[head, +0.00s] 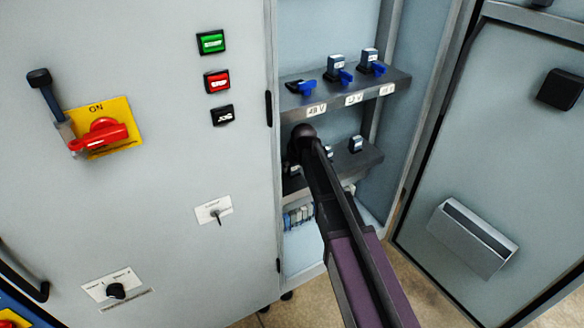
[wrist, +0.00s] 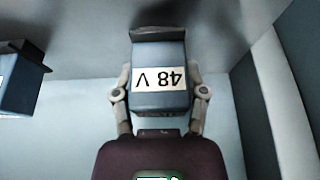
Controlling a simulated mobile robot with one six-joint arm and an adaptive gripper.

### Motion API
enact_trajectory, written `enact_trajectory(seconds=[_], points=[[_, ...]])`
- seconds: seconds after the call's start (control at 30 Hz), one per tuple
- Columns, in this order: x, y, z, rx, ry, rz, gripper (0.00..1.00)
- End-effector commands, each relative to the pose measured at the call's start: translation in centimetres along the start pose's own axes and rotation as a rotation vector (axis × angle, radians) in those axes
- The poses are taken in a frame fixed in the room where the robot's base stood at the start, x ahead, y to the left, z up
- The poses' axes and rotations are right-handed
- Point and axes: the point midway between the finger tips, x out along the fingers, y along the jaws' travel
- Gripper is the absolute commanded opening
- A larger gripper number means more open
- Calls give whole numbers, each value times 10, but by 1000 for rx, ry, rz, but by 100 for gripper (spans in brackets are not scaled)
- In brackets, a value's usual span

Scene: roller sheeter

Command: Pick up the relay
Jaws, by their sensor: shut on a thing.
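In the wrist view a blue-grey relay (wrist: 160,95) with a white label reading 48 V upside down sits between the two fingers of my gripper (wrist: 160,97). The gripper is shut on it, one finger on each side. In the head view my arm reaches into the open cabinet, and its dark end (head: 305,140) is at the lower shelf (head: 362,160). The arm hides the gripped relay and the fingers there. Another relay (head: 356,144) stands on the lower shelf to the right of my arm.
The upper shelf (head: 400,82) carries 48 V, 12 V and further labels, blue levers and two relays (head: 336,62). Another relay (wrist: 20,85) is at the wrist view's left edge. The cabinet's open door (head: 500,130) stands right, the control panel (head: 160,190) left.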

Motion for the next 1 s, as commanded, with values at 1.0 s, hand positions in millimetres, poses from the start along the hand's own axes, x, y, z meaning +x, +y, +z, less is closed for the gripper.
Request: enact_trajectory(seconds=[1.0], points=[[-72,-34,59,0,0,0,6]])
